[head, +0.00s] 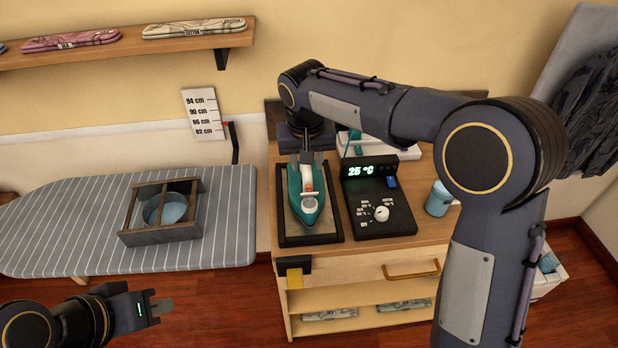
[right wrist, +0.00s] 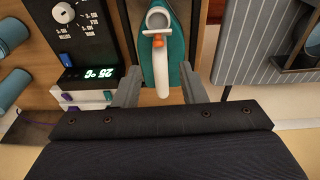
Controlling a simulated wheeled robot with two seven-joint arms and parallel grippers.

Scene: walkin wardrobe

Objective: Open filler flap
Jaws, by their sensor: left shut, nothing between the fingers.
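A teal steam iron with a white handle (head: 309,205) lies on a black-framed rest on the cabinet top. It also shows at the top middle of the right wrist view (right wrist: 177,60). A small orange part (right wrist: 158,41) sits near a pale ring-shaped part (right wrist: 158,19) at the iron's front; I cannot tell which is the filler flap or whether it is open. My right gripper (right wrist: 160,82) is open, its fingers apart on either side of the iron's white handle, with no clear contact. My left gripper (head: 160,306) is shut and empty, low at the left, away from the iron.
A black control box (head: 379,205) with a dial and a "25 °C" display stands right of the iron. A striped ironing board (head: 70,225) at the left bears a wooden box (head: 162,212). My right arm spans above the cabinet.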

